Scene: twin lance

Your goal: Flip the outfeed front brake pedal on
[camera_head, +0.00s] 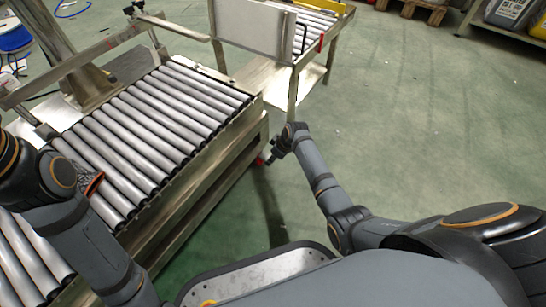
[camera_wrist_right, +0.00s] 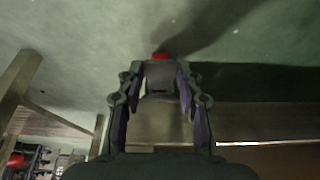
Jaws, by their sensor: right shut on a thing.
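A small red pedal (camera_head: 260,160) shows low at the near corner of the roller conveyor (camera_head: 236,130) in the head view. My right gripper (camera_head: 271,157) is right beside it, low above the floor. In the right wrist view the right gripper (camera_wrist_right: 157,76) is shut on a dark grey piece, with a red tip (camera_wrist_right: 160,56) showing just past the fingertips. I cannot tell whether this red tip is the pedal itself, and the wheel is hidden.
A second roller table (camera_head: 310,25) with a lower shelf stands behind, and its leg (camera_head: 292,95) is close to my right gripper. Grey bins (camera_head: 510,12) are at the top right. The green floor (camera_head: 430,110) to the right is clear.

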